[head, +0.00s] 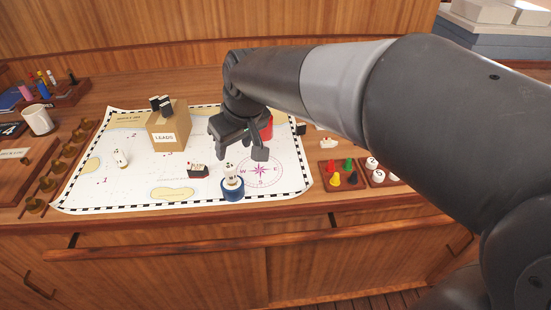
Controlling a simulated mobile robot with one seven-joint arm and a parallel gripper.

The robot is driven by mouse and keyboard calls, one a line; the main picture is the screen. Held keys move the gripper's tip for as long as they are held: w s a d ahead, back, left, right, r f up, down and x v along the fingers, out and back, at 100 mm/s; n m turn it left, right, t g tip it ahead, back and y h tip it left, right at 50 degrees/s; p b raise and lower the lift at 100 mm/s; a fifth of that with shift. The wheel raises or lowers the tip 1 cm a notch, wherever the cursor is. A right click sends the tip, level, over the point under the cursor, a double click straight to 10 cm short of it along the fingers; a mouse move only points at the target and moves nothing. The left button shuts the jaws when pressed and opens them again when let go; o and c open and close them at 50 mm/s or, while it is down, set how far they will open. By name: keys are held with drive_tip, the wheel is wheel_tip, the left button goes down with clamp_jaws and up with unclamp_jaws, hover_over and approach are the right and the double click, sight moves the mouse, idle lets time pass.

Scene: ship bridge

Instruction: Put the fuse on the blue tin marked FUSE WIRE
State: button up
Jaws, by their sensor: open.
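A small blue tin (233,194) stands on the chart near its front edge; any lettering on it is too small to read. A small whitish cylinder with dark marks, which looks like the fuse (232,173), stands upright on top of the tin. My gripper (240,153) is open just above and behind it, fingers pointing down and apart. Whether a finger touches the fuse I cannot tell.
A box marked LEADS (168,130) stands behind left, with dark items on top. A red object (266,128) is partly hidden behind my gripper. A small ship model (198,171) stands left of the tin. A tray of coloured pegs (343,180) lies to the right.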

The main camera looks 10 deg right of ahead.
drive_tip(key=s+d+f+m+t+h, duration=0.1)
drive_tip(key=s+d+m, duration=0.5)
drive_tip(key=s+d, duration=1)
drive_tip(key=shift+d+f+m+t+h, duration=0.45)
drive_tip(key=shift+d+h, duration=0.25)
drive_tip(key=shift+d, duration=0.2)
drive_tip(key=shift+s+r, duration=0.1)
